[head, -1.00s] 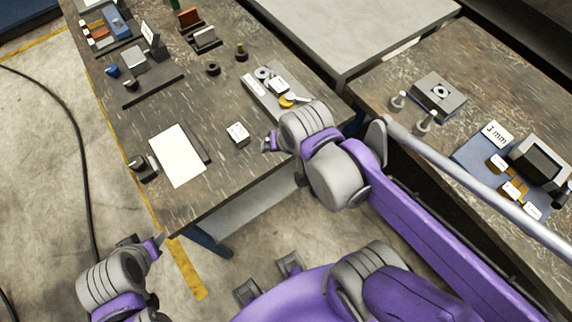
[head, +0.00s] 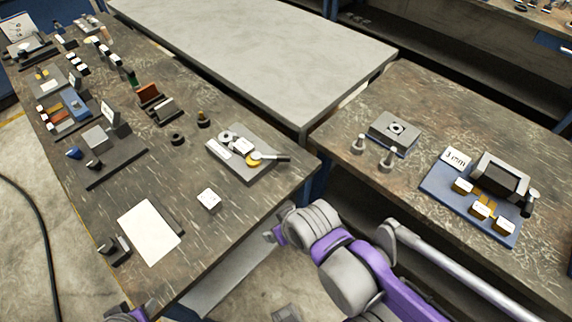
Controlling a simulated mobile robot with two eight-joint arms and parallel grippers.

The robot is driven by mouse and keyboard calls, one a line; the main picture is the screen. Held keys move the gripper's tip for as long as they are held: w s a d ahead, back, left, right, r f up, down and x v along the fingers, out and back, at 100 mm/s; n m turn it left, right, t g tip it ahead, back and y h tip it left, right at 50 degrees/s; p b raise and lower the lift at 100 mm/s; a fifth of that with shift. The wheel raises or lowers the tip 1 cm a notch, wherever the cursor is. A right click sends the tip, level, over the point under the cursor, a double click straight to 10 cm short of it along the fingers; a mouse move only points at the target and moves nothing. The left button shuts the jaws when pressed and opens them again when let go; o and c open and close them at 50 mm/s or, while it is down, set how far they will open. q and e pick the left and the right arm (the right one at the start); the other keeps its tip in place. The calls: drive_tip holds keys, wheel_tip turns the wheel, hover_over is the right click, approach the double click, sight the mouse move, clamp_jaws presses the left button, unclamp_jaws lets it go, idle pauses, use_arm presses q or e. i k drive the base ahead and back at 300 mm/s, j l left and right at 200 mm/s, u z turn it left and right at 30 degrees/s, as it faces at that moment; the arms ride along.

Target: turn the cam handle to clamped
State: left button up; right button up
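A grey clamp fixture (head: 238,172) lies near the right edge of the dark left table. It carries a round light disc, white labels and a yellow round part (head: 254,160). A dark handle (head: 275,157) with a light tip extends from the yellow part to the right. My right gripper (head: 271,236) is off the table's front edge, below and apart from the fixture; its fingers are too small to judge. My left gripper (head: 148,308) shows only in part at the bottom edge, far from the fixture.
A white label cube (head: 208,199) and a white sheet (head: 149,231) lie on the left table. A dark ring (head: 177,139) and a brass-topped post (head: 203,119) stand behind the fixture. The right table holds a square block (head: 395,131) and a blue tray (head: 437,188).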

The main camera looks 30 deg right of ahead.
sight(254, 160)
drive_tip(key=z, duration=1)
drive_tip(key=i+l+u, duration=0.2)
drive_tip(key=u, duration=0.25)
drive_tip(key=i+l+u, duration=0.15)
drive_tip(key=u, duration=0.25)
drive_tip(key=l+u, duration=0.45)
drive_tip(key=i+j, duration=0.1)
